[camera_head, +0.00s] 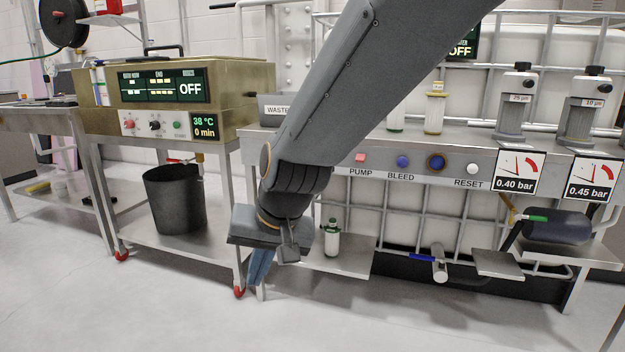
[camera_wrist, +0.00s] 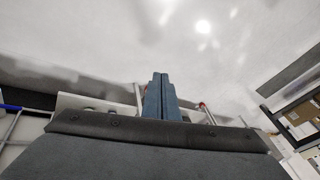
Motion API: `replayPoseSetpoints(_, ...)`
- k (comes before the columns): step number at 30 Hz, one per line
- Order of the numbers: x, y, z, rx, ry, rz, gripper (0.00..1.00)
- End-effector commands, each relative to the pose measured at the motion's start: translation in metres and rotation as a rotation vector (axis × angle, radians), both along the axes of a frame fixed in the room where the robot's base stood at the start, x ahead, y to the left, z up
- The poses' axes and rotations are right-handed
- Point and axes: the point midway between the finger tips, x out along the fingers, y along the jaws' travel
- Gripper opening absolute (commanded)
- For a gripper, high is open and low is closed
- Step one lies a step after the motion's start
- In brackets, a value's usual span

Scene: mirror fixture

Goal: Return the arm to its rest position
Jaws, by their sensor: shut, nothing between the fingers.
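My arm comes down from the top of the head view, across the middle, in front of the bench. My gripper (camera_head: 260,268) hangs at its lower end, pointing down, in front of the bench's lower shelf and above the floor. In the wrist view my gripper's fingers (camera_wrist: 160,98) lie together with nothing between them. The arm hides part of the bench's front panel and the waste box behind it.
A cart with a gold bath unit (camera_head: 255,82) and a black bucket (camera_head: 175,198) stands left of my gripper. A bottle (camera_head: 332,240) stands on the low shelf (camera_head: 350,262) close by. A blue-handled valve (camera_head: 438,262) sticks out at right. The front floor (camera_head: 340,325) is clear.

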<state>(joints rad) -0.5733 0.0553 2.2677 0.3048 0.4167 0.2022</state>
Motion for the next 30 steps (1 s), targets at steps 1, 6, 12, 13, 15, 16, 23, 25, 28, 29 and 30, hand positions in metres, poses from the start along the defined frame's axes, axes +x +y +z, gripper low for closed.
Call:
replayPoseSetpoints(1,-0.030,-0.007,0.004,-0.025,0.019,0.060,0.00)
replayPoseSetpoints(6,-0.102,-0.035,0.006,-0.106,0.079,0.222,0.00)
replayPoseSetpoints(12,-0.160,-0.063,0.004,-0.174,0.130,0.352,0.00)
replayPoseSetpoints(13,-0.167,-0.067,0.004,-0.182,0.136,0.368,0.00)
replayPoseSetpoints(15,-0.183,-0.077,0.003,-0.202,0.150,0.407,0.00)
replayPoseSetpoints(16,-0.190,-0.081,0.002,-0.212,0.158,0.423,0.00)
replayPoseSetpoints(23,-0.199,-0.097,0.019,-0.234,0.177,0.419,0.00)
replayPoseSetpoints(25,-0.197,-0.100,0.025,-0.237,0.178,0.405,0.00)
replayPoseSetpoints(28,-0.194,-0.106,0.036,-0.241,0.181,0.383,0.00)
replayPoseSetpoints(29,-0.193,-0.108,0.039,-0.243,0.182,0.377,0.00)
replayPoseSetpoints(30,-0.192,-0.111,0.045,-0.244,0.184,0.365,0.00)
